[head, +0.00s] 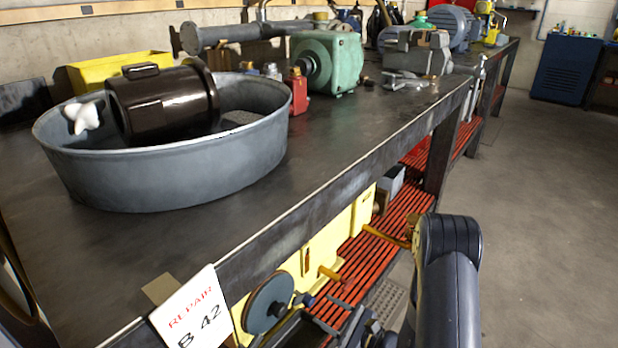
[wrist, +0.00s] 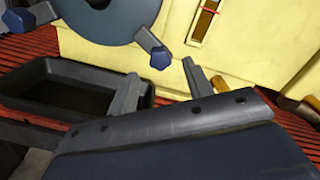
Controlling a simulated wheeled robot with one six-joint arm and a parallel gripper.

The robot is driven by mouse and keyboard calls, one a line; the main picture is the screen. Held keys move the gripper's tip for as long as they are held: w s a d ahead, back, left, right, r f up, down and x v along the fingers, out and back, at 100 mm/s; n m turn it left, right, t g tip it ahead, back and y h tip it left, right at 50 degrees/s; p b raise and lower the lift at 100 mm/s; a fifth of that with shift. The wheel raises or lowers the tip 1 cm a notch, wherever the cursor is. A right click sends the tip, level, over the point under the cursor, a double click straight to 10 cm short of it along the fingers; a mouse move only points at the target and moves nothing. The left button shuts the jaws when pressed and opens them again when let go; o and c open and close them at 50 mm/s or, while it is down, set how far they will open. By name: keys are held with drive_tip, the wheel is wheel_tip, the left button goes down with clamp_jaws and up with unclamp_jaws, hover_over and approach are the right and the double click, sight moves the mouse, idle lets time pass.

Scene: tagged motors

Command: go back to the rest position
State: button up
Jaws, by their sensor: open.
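My gripper (wrist: 162,88) is open and empty in the wrist view, its two grey fingers apart. It is low beside the bench front, near a yellow housing (wrist: 262,50) and a dark blue-grey disc (wrist: 95,18). In the head view, my dark arm (head: 448,270) reaches down at the lower right. A black motor (head: 163,103) lies in a round grey tub (head: 175,178) on the bench, with a small white object (head: 82,117) beside it. A white card (head: 191,312) reading "REPAIR B 42" hangs at the bench's near corner.
The bench (head: 350,135) also carries a green pump (head: 328,62), a red part (head: 297,92), a grey vise-like part (head: 417,55) and blue motors farther back. Below is a red slatted shelf (head: 385,235). A black tray (wrist: 70,90) is left of my fingers. Floor (head: 545,200) is clear at right.

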sight(312, 302)
drive_tip(key=shift+b+x, duration=0.5)
drive_tip(key=shift+x, duration=2.25)
drive_tip(key=shift+r, duration=0.1)
